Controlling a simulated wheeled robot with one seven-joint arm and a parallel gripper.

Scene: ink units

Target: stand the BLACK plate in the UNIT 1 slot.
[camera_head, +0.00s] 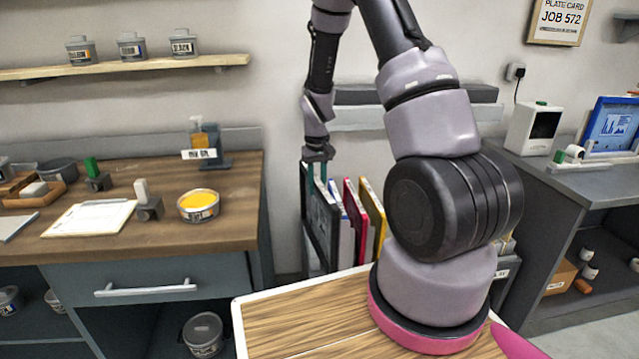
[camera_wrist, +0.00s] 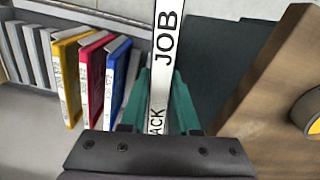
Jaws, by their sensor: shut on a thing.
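My gripper (camera_head: 318,172) reaches down above the plate rack, its teal fingers closed on the edge of the black plate (camera_head: 322,215). In the wrist view, my gripper (camera_wrist: 165,100) has its fingers on both sides of the plate's white label edge (camera_wrist: 160,60), which reads "JOB" and "ACK". The black plate hangs upright beside a blue plate (camera_wrist: 116,80), at the left end of the row in the head view. Whether its lower edge is still in the rack is hidden. No UNIT 1 slot can be made out.
Magenta (camera_head: 356,225) and yellow (camera_head: 371,210) plates stand beside the blue one. A wooden bench (camera_head: 150,235) with an ink tin (camera_head: 198,207) is close on the left. A grey counter (camera_head: 590,180) stands at right. My arm hides the middle.

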